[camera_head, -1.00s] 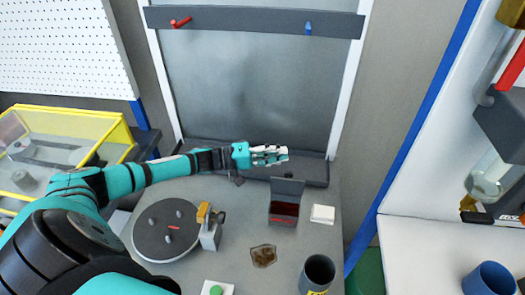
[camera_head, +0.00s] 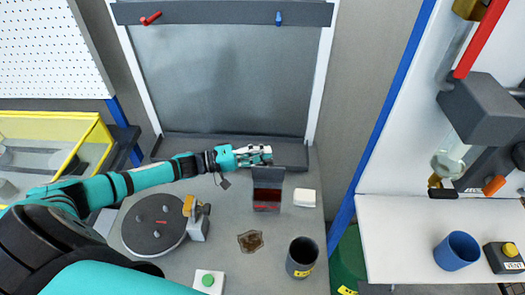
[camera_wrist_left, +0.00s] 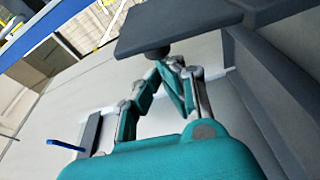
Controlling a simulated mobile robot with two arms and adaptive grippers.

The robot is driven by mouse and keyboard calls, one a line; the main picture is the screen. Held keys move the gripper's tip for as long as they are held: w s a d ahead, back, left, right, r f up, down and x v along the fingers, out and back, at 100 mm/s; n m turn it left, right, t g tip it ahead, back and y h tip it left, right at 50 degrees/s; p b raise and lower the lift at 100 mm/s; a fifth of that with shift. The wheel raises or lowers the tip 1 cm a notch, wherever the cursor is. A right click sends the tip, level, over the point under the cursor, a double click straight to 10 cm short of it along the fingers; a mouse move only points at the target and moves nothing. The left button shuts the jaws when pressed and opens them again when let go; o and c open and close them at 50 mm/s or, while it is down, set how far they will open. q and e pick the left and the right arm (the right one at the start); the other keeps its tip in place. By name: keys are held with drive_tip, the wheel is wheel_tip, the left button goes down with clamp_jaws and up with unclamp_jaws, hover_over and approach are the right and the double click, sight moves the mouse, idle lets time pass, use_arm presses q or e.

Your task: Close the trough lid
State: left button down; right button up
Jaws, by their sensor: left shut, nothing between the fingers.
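The trough (camera_head: 267,206) is a small dark box with a red inside, standing on the grey bench. Its dark lid (camera_head: 268,176) stands open, raised at the back edge. My left gripper (camera_head: 268,154) is shut and empty, just behind and above the top of the lid. Whether it touches the lid cannot be told. In the left wrist view the shut fingers (camera_wrist_left: 168,62) point toward a dark plate (camera_wrist_left: 190,25), which looks like the lid. My right gripper is not in view.
A round dark turntable (camera_head: 153,224) with pegs is left of the trough. A white block (camera_head: 304,197) is right of it. A brown patch (camera_head: 250,241), a dark cup (camera_head: 301,257) and a green button (camera_head: 208,280) are in front. A dark ledge (camera_head: 290,153) runs behind.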

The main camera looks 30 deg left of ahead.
sight(261, 172)
use_arm(q)
drive_tip(key=shift+s+d+r+m, duration=0.2)
drive_tip(key=shift+s+m, duration=0.1)
drive_tip(key=shift+m, duration=0.2)
drive_tip(key=s+m, duration=0.1)
drive_tip(key=m, duration=0.1)
drive_tip(key=s+d+m+h+b, duration=0.1)
drive_tip(key=m, duration=0.1)
drive_tip(key=s+m+h, duration=0.1)
drive_tip(key=m, duration=0.1)
drive_tip(key=shift+s+d+r, duration=0.3)
drive_tip(key=shift+d+r, duration=0.05)
drive_tip(key=m, duration=0.1)
drive_tip(key=s+m+h+b, duration=0.1)
drive_tip(key=m, duration=0.1)
drive_tip(key=s+d+m+b, duration=0.1)
drive_tip(key=shift+s+f+m+g+h, duration=0.15)
drive_tip(key=shift+f+m+g+h, duration=0.15)
drive_tip(key=shift+f+m, duration=0.1)
drive_tip(key=shift+s+d+f+m+g+h+b, duration=0.3)
drive_tip(key=shift+s+m+b, duration=0.25)
drive_tip(key=shift+m, duration=0.5)
drive_tip(key=shift+s+d+f+m+g+h+b, duration=0.2)
drive_tip(key=shift+s+d+f+m+g+b, duration=0.3)
drive_tip(key=shift+m, duration=0.55)
drive_tip(key=shift+s+a+r, duration=0.15)
drive_tip(key=shift+s, duration=0.05)
drive_tip(key=shift+r, duration=0.1)
